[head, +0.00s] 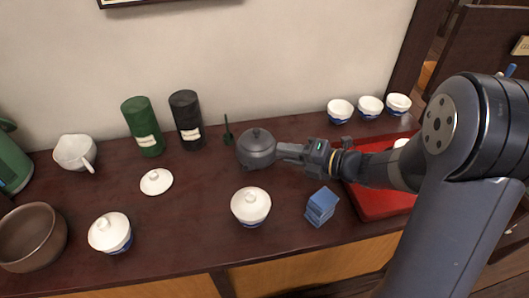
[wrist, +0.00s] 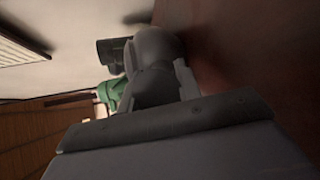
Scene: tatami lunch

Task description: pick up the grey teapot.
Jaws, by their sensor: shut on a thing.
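The grey teapot (head: 257,149) is on the dark wooden counter near the wall, with its lid on. My gripper (head: 287,151) reaches it from the right and is shut on its right side, where the handle seems to be. The fingers hide the part they hold. In the wrist view the teapot (wrist: 155,50) shows as a dark grey rounded shape just beyond the gripper. I cannot tell whether the teapot's base touches the counter.
Green (head: 144,127) and black (head: 187,120) canisters stand behind left. A red tray (head: 380,205) lies under my arm. Several small cups (head: 340,110) stand back right. Open counter lies left of the teapot.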

